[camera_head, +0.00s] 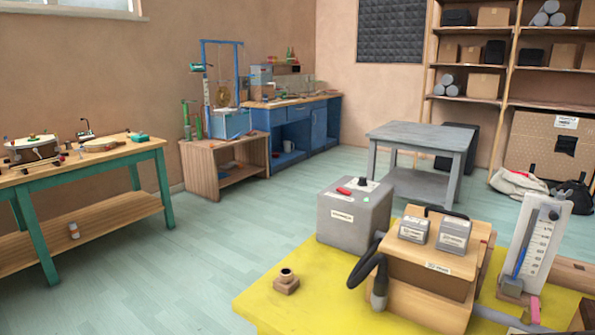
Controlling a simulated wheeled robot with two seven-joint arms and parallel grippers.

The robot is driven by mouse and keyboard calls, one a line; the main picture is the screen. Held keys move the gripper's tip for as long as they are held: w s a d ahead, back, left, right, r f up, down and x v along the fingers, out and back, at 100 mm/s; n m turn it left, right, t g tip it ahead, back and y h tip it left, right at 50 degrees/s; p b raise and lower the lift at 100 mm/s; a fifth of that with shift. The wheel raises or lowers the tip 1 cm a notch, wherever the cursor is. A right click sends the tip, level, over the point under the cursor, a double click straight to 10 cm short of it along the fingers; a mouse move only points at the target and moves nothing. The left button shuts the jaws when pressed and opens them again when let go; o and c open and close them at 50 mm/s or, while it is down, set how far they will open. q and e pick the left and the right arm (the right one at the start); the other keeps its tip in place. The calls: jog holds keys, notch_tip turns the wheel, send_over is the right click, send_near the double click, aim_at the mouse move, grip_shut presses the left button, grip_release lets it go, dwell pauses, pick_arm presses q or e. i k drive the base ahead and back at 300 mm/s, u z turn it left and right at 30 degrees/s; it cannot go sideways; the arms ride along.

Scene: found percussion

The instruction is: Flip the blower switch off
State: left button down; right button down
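A grey box (354,218), which looks like the blower, stands on the yellow tabletop (262,297) at the lower right. Its front label is too small to read surely. On its top are a small red piece (343,191) that may be the switch, a black knob (362,182) and a pale green spot. I cannot tell whether the switch is on or off. A black hose (365,262) runs beside the box towards the wooden case (433,262). Neither of my grippers is in view.
The wooden case carries two grey boxes. A tall white gauge (535,245) stands to its right. A small brown block with a ring (287,281) sits on the bare left part of the yellow top. A grey table (422,136), workbenches and shelves stand further back, with open floor between.

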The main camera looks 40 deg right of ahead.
aim_at(344, 191)
jog(key=i, duration=2.8)
jog(key=z, duration=4.7)
